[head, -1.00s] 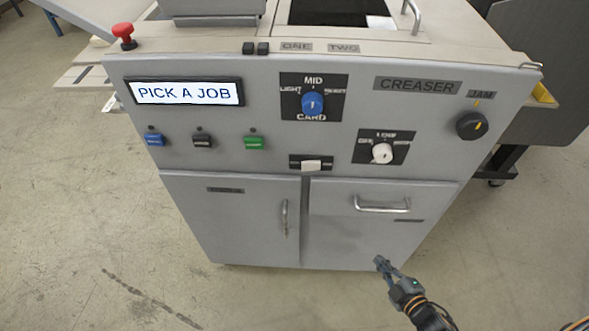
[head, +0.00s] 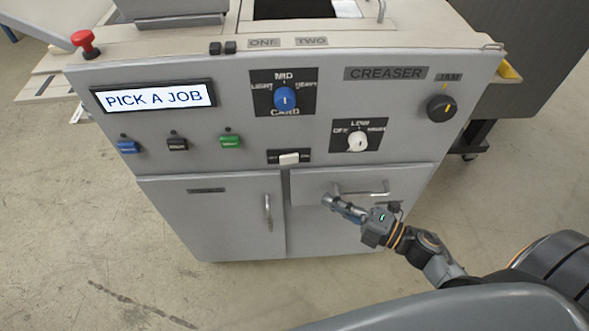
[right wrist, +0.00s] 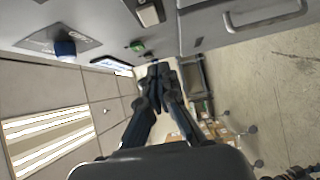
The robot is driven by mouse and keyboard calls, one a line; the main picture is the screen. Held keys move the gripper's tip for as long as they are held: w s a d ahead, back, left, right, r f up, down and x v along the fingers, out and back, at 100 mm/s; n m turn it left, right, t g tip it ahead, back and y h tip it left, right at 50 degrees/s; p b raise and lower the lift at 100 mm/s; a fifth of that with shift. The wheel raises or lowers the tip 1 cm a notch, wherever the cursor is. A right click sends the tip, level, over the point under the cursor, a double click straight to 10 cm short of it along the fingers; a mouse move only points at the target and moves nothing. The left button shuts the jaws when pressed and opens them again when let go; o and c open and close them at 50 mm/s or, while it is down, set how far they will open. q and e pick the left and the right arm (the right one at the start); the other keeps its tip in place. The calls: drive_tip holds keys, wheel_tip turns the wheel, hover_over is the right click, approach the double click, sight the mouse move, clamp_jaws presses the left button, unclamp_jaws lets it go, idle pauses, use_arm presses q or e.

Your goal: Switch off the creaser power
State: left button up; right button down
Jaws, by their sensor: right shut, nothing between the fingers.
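The grey creaser (head: 240,85) stands in front of me, its name printed at the upper right of the panel. A white rocker switch (head: 289,158) sits on a small black plate with end labels, low in the middle of the panel. Which side is pressed is too small to tell. It also shows at the top of the right wrist view (right wrist: 150,12). My right gripper (head: 328,200) is shut and empty, below and right of the rocker, in front of the drawer and apart from the switch. My left gripper is not in view.
A white knob (head: 357,141) marked OFF and LOW is right of the rocker. A blue knob (head: 285,97) is above. A black knob (head: 440,108), green button (head: 230,141), red stop button (head: 84,41) and lit display (head: 155,97) are around. The drawer handle (head: 365,190) sticks out near my gripper.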

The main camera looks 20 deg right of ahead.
drive_tip(key=p, duration=0.3)
approach(282, 164)
drive_tip(key=w+a, duration=0.1)
drive_tip(key=a, duration=0.4)
drive_tip(key=w, duration=0.1)
drive_tip(key=w+d, duration=0.1)
drive_tip(key=w, duration=0.1)
drive_tip(key=shift+w+d, duration=0.1)
drive_tip(key=shift+w, duration=0.2)
drive_tip(key=shift+w+m+t+h, duration=0.25)
drive_tip(key=shift+m+t+h, duration=0.15)
drive_tip(key=shift+m+h, duration=0.15)
drive_tip(key=shift+r, duration=0.1)
drive_tip(key=shift+s, duration=0.1)
